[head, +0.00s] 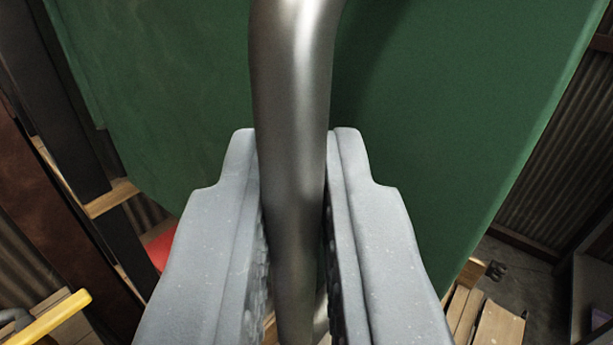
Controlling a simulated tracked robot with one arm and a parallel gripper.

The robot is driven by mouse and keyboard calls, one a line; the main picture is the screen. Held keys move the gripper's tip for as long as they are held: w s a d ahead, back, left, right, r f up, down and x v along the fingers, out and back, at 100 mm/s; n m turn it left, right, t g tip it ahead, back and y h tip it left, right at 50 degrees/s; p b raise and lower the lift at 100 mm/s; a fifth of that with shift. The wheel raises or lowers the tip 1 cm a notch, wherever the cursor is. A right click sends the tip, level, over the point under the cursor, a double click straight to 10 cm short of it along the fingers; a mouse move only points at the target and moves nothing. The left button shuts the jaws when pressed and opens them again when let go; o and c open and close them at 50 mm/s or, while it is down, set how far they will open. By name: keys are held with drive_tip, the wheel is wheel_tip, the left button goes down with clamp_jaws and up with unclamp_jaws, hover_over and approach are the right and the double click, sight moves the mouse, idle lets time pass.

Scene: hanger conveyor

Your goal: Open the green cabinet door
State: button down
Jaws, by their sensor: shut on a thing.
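The green cabinet door (440,110) fills the upper middle of the head view, and its right edge runs down at a slant. A thick grey metal handle (295,60) stands in front of the door and bends near the top of the picture. My gripper (294,145) has one finger on each side of the handle's straight part and is shut on it. The fingers hide parts of the door's lower area. I cannot tell from this close view how far the door stands from its frame.
Dark upright beams (60,110) and a wooden ledge (112,197) stand at the left. A yellow bar (52,315) is at the lower left, and a red thing (161,248) shows behind the left finger. Wooden boards (485,320) lie low at the right, with grey floor (525,280) beyond.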

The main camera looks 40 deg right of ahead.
drive_tip(key=shift+a+f, duration=0.2)
drive_tip(key=c, duration=1.8)
unclamp_jaws()
drive_tip(key=shift+d, duration=0.1)
drive_tip(key=shift+c, duration=0.2)
drive_tip(key=shift+o, duration=1)
drive_tip(key=shift+s+r, duration=0.1)
drive_tip(key=shift+r, duration=0.1)
drive_tip(key=shift+f, duration=0.15)
drive_tip(key=shift+d, duration=0.1)
drive_tip(key=v, duration=0.7)
drive_tip(key=shift+a+f, duration=0.35)
drive_tip(key=shift+s, duration=0.1)
